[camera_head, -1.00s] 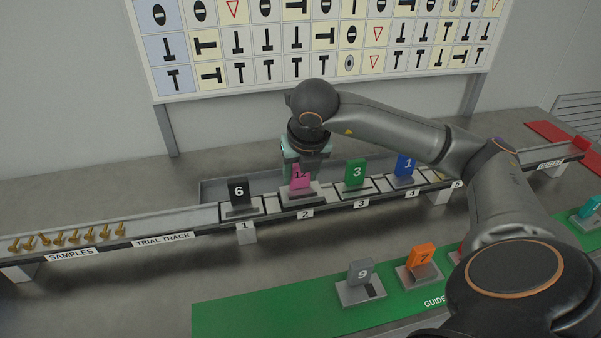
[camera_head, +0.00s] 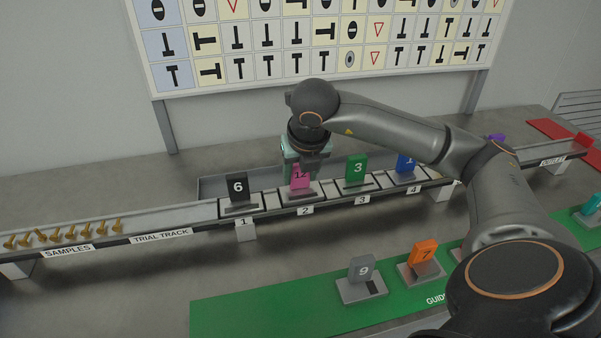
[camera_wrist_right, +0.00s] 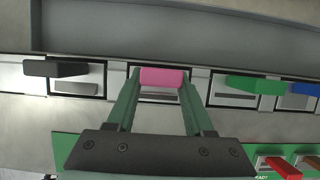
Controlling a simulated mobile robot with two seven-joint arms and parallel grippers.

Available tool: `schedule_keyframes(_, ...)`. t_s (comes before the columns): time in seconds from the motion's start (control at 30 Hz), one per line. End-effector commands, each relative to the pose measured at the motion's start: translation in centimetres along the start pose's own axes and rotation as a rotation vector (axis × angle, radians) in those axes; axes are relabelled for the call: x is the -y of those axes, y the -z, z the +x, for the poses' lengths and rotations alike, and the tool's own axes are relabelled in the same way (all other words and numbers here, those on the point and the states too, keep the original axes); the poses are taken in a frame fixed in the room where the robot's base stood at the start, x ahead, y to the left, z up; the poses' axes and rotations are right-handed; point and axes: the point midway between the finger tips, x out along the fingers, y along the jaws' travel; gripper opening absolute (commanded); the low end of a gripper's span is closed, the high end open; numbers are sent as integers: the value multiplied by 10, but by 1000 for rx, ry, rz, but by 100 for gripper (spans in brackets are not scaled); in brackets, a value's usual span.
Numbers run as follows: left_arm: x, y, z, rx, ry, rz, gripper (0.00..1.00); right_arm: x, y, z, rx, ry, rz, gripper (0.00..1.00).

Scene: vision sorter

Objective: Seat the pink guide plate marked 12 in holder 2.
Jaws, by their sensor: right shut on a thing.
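The pink guide plate marked 12 (camera_head: 300,180) stands upright at holder 2 (camera_head: 315,195), above the label 2 on the trial track. My right gripper (camera_head: 302,166) comes down from above and is shut on the plate. In the right wrist view, the pink plate (camera_wrist_right: 164,78) sits between the two fingertips, over the pale frame of holder 2 (camera_wrist_right: 160,97). The plate's lower edge is hard to make out, so I cannot tell whether it is fully down in the holder. My left gripper is not in view.
Black plate 6 (camera_head: 238,187) stands at holder 1 on the left. Green plate 3 (camera_head: 357,169) and blue plate 1 (camera_head: 405,164) stand to the right. Grey plate 9 (camera_head: 361,269) and orange plate 7 (camera_head: 424,254) stand on the green mat (camera_head: 260,312) in front.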

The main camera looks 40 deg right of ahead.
Motion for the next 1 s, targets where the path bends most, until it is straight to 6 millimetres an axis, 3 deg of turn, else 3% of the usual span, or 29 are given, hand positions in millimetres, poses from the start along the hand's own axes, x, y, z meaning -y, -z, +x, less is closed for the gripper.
schedule_keyframes(0.87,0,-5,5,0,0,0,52,0,1,3,1,-1,0,0)
schedule_keyframes(0.9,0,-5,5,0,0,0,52,0,1,3,1,-1,0,54)
schedule_keyframes(1.0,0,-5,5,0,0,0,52,0,1,3,1,-1,0,66)
